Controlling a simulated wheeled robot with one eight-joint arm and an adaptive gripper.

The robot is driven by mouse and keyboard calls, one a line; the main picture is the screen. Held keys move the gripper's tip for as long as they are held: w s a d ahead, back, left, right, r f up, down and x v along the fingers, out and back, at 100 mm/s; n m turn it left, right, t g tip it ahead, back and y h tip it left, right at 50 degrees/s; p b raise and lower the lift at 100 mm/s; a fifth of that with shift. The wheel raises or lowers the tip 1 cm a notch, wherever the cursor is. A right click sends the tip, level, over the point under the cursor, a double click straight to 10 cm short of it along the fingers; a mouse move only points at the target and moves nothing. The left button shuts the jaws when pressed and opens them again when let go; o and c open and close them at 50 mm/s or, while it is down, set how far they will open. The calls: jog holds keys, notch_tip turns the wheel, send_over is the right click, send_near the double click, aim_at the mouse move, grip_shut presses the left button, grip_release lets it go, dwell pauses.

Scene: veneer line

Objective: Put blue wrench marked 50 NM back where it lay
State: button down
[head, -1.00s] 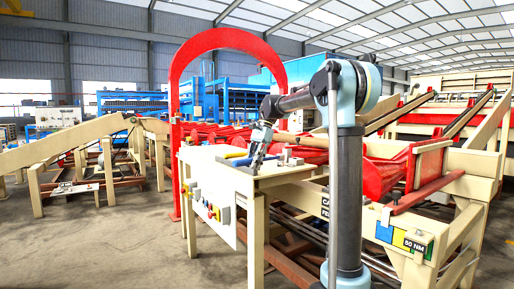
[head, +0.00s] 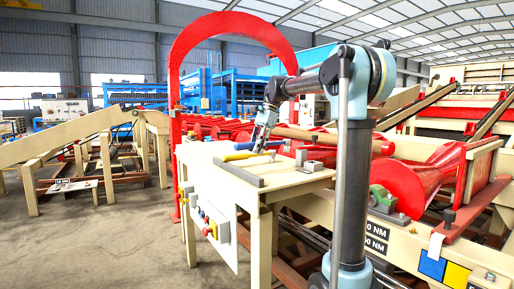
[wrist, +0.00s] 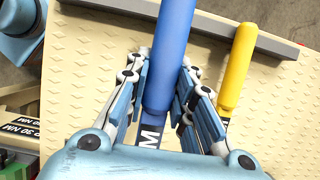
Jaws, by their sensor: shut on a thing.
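My gripper (wrist: 166,75) is shut on the blue wrench (wrist: 173,45), its fingers on both sides of the blue handle. A black-and-white label on this wrench shows only an "M" in the wrist view; the rest is hidden. The yellow wrench (wrist: 236,65) lies to the right of it, apart from my gripper, with its handle across a dark bar. In the head view my gripper (head: 258,149) is low over the beige table (head: 290,183), close to the yellow wrench (head: 238,156). I cannot tell whether the blue wrench touches the table.
The dark bar (head: 238,172) runs along the table's near side. Grey blocks (head: 312,166) stand at its right. Black NM labels (head: 374,245), a blue square (head: 432,268) and a yellow square (head: 456,276) mark the beam at right. Red rollers (head: 415,185) lie behind.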

jog(key=shift+w+d, duration=0.15)
jog(key=shift+w, duration=0.1)
jog(key=shift+s+a, duration=0.1)
jog(key=shift+a, duration=0.1)
jog(key=shift+f, duration=3.4)
jog(key=c, duration=1.3)
grip_release()
jog(key=shift+r, duration=4.05)
